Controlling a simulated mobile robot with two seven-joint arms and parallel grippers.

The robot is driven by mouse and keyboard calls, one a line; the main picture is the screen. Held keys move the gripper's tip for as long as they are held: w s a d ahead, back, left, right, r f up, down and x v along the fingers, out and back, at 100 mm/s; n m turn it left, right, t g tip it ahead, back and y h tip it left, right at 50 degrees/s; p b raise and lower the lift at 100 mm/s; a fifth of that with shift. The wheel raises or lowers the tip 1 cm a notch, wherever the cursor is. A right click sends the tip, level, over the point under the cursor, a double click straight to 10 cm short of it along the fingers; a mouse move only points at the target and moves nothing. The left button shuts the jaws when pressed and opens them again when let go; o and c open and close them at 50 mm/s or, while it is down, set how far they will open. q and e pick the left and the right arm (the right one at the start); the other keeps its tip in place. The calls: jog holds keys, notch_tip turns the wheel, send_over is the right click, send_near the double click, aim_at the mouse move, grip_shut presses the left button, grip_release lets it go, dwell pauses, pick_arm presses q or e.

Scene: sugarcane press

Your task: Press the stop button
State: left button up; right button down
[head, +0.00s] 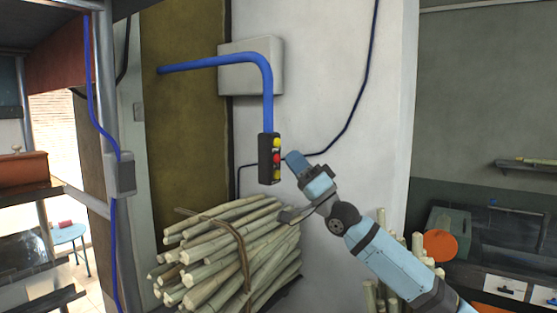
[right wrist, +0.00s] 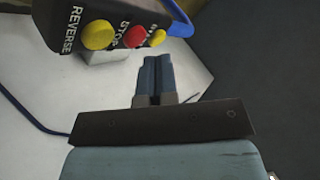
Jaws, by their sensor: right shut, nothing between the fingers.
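A black control box (head: 264,160) hangs on the end of a blue pipe in the head view. It has a red stop button (head: 277,159) between two yellow buttons. In the right wrist view the red button (right wrist: 137,38) sits by the label STOP, with a yellow button (right wrist: 98,34) by REVERSE and another yellow one (right wrist: 158,38) on its other side. My right gripper (head: 291,158) is shut and empty just right of the box. Its fingertips (right wrist: 156,62) show below the buttons, seemingly apart from them. My left gripper is not in view.
The blue pipe (head: 268,85) bends down from the wall side to the box. A white pillar (head: 335,90) stands behind the gripper.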

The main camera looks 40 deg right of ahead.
dwell(0.8)
jog(key=shift+w+a, duration=0.15)
jog(key=shift+w, duration=0.3)
jog(key=shift+w+a, duration=0.1)
jog(key=shift+w, duration=0.25)
dwell(0.6)
jog(key=shift+s+f, duration=0.1)
jog(key=shift+s, duration=0.5)
jog(key=shift+s+d, duration=0.2)
